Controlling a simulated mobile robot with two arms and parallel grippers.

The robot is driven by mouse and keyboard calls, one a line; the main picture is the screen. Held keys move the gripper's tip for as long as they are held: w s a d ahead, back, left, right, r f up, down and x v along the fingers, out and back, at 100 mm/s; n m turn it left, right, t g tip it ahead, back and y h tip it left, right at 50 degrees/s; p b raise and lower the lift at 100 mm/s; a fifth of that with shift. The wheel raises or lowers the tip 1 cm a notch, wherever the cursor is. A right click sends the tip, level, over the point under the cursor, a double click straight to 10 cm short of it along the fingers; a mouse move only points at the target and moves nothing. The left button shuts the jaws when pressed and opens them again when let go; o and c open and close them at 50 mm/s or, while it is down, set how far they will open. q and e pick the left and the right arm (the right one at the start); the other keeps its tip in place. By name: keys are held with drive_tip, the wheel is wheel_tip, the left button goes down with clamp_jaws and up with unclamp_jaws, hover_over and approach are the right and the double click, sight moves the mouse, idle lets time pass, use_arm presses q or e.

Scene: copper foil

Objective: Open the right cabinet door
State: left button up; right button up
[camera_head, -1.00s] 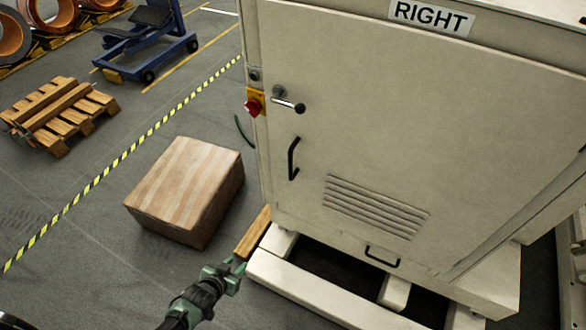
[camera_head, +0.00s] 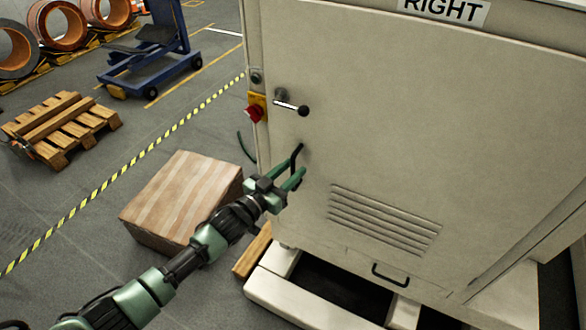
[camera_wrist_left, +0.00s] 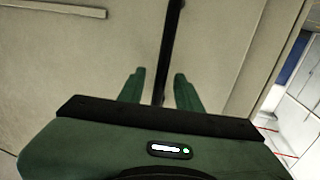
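The right cabinet door (camera_head: 390,130) is a beige panel under a "RIGHT" sign (camera_head: 445,9), and it looks closed. Its black vertical bar handle (camera_head: 298,152) is at the left side, below a lever latch with a black knob (camera_head: 303,110). My left gripper (camera_head: 292,172) is at the handle's lower part, fingers open. In the left wrist view, the handle (camera_wrist_left: 172,35) runs between the two green fingers (camera_wrist_left: 159,78), with a gap visible on each side. The handle's lower end is partly hidden by the gripper. My right gripper is not in view.
A cardboard box (camera_head: 180,190) stands on the floor left of the cabinet, beneath my left arm. A wooden pallet (camera_head: 62,128) and blue cart (camera_head: 150,55) are farther left. A low white base frame (camera_head: 290,300) lies below the door, with a wooden block (camera_head: 252,252) beside it.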

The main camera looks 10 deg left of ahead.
use_arm(q)
drive_tip(key=shift+w+d, duration=0.25)
drive_tip(key=shift+w, duration=0.15)
clamp_jaws()
idle(1.2)
